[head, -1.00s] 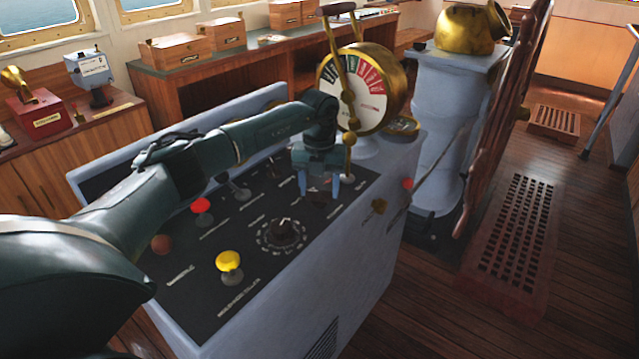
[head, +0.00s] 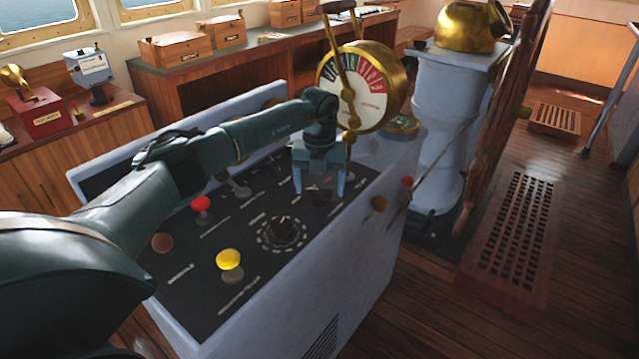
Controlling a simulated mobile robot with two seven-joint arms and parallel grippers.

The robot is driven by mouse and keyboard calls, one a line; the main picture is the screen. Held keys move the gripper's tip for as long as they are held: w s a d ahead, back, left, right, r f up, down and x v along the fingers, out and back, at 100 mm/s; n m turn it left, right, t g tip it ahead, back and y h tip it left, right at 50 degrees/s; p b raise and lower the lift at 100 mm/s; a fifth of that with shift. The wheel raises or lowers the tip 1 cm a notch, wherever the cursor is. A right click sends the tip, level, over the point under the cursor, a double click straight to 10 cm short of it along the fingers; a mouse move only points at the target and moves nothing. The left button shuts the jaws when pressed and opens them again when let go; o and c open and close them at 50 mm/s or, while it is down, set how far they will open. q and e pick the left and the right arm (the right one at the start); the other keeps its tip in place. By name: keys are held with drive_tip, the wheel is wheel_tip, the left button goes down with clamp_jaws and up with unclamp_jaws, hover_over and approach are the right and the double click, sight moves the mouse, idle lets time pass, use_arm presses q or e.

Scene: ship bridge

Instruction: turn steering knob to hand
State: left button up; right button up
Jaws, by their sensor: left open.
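The console's sloping dark panel (head: 215,285) carries several controls with labels too small to read. My left gripper (head: 319,187) is over the panel's far right part, pointing down, with its two blue fingers spread apart. A small dark control (head: 319,196) shows low between the fingers; I see no contact with it. A black rotary knob (head: 284,229) with a ring of white marks sits nearer, clear of the gripper. I cannot tell from the labels which of these is the steering knob. My right gripper is not in view.
A brass engine telegraph (head: 392,88) with a tall lever (head: 346,85) stands close behind the gripper. A red button (head: 201,203) and a yellow button (head: 229,259) rise from the panel.

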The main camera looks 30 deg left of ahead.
sight(319, 189)
use_arm(q)
wheel_tip(319, 189, up, 13)
drive_tip(key=b, duration=0.1)
drive_tip(key=shift+b, duration=0.3)
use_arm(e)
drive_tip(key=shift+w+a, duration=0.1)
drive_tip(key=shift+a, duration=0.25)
use_arm(q)
drive_tip(key=shift+s, duration=0.1)
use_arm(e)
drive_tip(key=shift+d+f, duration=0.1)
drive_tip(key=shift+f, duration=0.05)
